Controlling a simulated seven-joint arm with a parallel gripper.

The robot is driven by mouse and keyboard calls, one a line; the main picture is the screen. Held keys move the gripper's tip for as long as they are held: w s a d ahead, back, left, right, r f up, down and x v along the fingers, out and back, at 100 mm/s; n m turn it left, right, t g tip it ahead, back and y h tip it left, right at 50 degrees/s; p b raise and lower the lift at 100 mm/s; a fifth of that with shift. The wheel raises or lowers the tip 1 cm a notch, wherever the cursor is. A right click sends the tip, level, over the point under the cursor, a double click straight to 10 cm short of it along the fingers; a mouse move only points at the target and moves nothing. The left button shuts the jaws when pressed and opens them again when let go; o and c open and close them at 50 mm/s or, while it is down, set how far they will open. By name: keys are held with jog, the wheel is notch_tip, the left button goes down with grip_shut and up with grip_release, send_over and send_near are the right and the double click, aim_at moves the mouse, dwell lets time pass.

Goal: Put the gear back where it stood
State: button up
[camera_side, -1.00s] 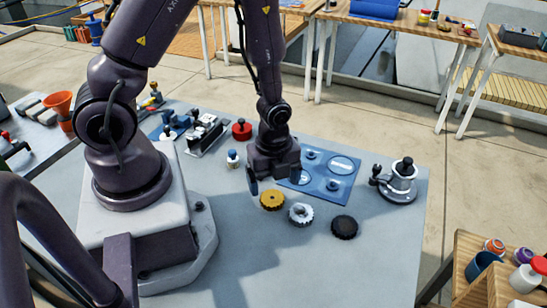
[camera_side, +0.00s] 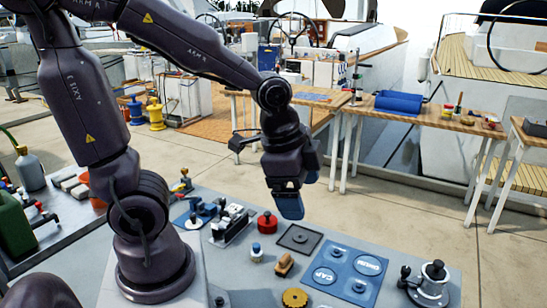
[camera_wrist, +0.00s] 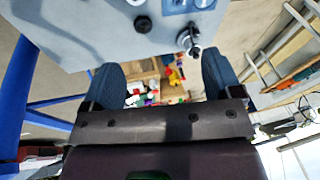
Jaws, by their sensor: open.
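A yellow gear (camera_side: 295,298) lies on the grey table at the bottom edge of the side view. A black gear (camera_wrist: 142,24) lies on the table in the wrist view. Part of a pale gear (camera_wrist: 137,2) is cut off by that view's top edge. A blue mat (camera_side: 352,263) with pegs and white labelled rings, one reading CAP, lies behind the yellow gear. My gripper (camera_side: 288,203) is raised well above the table, away from the gears. In the wrist view its fingers (camera_wrist: 160,85) are wide apart with nothing between them.
A winch-like fitting (camera_side: 431,284) stands right of the mat. A dark square plate (camera_side: 300,238), a wooden-looking piece (camera_side: 284,264), a red knob (camera_side: 267,223) and a blue-and-white piece (camera_side: 256,252) are left of it. A bench (camera_side: 424,117) stands behind.

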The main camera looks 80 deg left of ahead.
jog(key=s+r+n+t, duration=0.2)
jog(key=s+r+n, duration=0.3)
jog(key=r+n, duration=0.2)
jog(key=shift+d+r, duration=0.3)
dwell(0.8)
